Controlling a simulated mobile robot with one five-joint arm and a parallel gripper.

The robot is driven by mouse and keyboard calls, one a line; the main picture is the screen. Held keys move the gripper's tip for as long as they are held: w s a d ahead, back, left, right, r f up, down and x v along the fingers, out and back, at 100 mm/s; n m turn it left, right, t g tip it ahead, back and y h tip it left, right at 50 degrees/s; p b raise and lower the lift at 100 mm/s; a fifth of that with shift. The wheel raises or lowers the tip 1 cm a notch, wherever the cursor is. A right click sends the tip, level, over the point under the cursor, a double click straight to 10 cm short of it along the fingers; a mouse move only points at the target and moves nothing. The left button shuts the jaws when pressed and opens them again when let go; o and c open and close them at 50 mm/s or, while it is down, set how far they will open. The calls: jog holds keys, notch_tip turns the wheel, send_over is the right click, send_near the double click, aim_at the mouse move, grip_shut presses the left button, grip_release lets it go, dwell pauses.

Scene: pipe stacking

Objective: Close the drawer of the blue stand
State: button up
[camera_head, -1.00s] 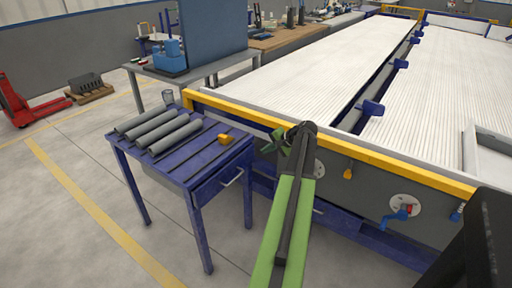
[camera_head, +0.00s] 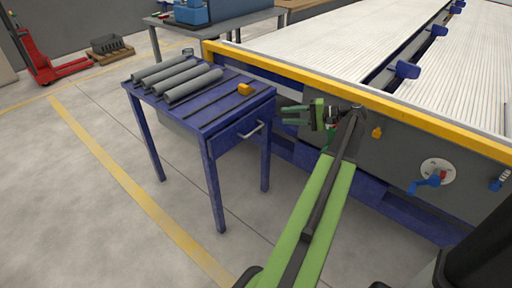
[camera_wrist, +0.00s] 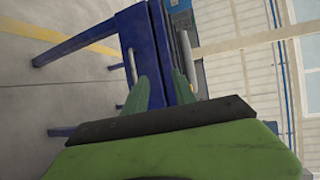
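The blue stand (camera_head: 212,190) is left of centre in the head view. Its drawer (camera_head: 228,139) has a blue front with a pale bar handle (camera_head: 252,131) on the right-hand side. The drawer front looks near the frame, but I cannot tell how far it is out. My gripper (camera_head: 284,115) is right of the handle, apart from it, with green fingers pointing left at the drawer side. The fingers are spread and empty. In the wrist view my gripper (camera_wrist: 161,82) has the blue stand (camera_wrist: 133,42) and the handle (camera_wrist: 188,55) ahead of it.
The conveyor table with a yellow edge (camera_head: 330,82) runs close behind my gripper. The floor (camera_head: 100,220) in front and left of the stand is clear.

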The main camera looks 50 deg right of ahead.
jog(key=s+d+f+b, duration=0.25)
jog(key=f+b, duration=0.25)
jog(key=f, duration=0.3)
jog(key=b, duration=0.3)
send_near(255, 131)
jog(key=shift+m+t+h, duration=0.3)
jog(key=x, duration=1)
jog(key=shift+w+d+f, duration=0.1)
jog(key=shift+f, duration=0.25)
grip_shut()
